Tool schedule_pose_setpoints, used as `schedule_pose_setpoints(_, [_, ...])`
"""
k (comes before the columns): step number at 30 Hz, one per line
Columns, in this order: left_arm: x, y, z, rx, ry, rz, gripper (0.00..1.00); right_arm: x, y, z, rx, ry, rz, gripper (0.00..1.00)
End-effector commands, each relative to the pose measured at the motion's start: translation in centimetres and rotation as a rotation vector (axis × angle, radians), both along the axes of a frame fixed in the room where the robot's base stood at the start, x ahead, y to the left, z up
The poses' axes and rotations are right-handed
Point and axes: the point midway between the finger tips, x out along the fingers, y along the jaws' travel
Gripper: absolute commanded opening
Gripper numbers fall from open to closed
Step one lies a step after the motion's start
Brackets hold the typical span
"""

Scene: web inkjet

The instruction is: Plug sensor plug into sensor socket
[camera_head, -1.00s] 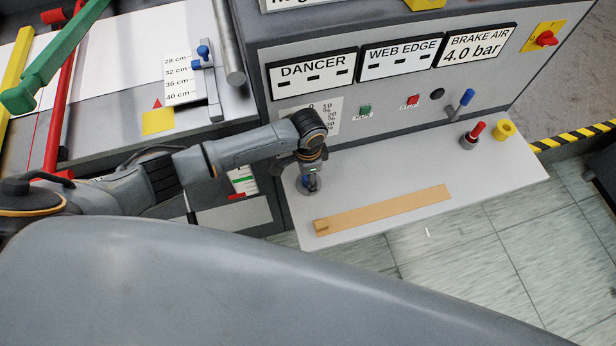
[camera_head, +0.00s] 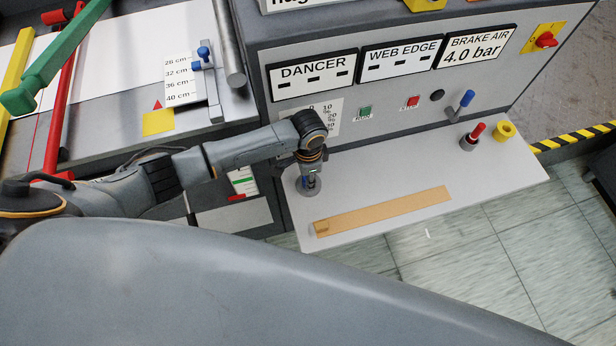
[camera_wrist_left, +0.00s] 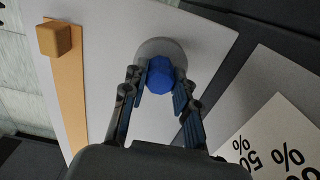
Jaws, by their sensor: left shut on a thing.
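My left gripper (camera_head: 309,181) points down at the left end of the light grey shelf (camera_head: 400,175). In the left wrist view its two fingers (camera_wrist_left: 160,88) are shut on a blue faceted piece (camera_wrist_left: 160,72), which may be the sensor plug. A round grey holder (camera_wrist_left: 157,47) shows around and under the blue piece; it also shows on the shelf in the head view (camera_head: 302,192). I cannot tell how deep the piece sits in it. No part is clearly marked as the sensor socket. My right gripper is not in view.
A tan strip with a raised end block (camera_head: 322,228) lies along the shelf's front. The labelled panel (camera_head: 390,85) rises behind. The shelf's middle is clear.

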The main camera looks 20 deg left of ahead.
Motion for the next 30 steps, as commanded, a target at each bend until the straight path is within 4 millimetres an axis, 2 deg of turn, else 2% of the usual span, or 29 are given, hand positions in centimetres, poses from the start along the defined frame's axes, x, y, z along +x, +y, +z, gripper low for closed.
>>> schedule_pose_setpoints(5, [0.2,-0.1,1.8,-0.003,-0.003,-0.001,0.00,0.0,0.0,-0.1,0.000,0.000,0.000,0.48])
schedule_pose_setpoints(7, [0.1,0.0,3.1,-0.002,-0.005,-0.002,0.00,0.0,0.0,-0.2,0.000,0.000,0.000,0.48])
schedule_pose_setpoints(11, [-2.0,-0.6,5.2,-0.004,-0.004,-0.005,0.00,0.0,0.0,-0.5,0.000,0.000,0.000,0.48])
schedule_pose_setpoints(16, [-4.9,-1.5,8.8,-0.004,-0.004,-0.005,0.00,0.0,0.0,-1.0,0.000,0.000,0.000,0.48])
schedule_pose_setpoints(24, [-10.6,-3.2,11.3,-0.004,-0.001,-0.004,0.00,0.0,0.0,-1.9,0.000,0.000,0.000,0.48])
schedule_pose_setpoints(30, [-12.8,-3.8,12.4,-0.002,-0.002,-0.002,0.00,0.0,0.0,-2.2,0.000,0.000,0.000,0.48])
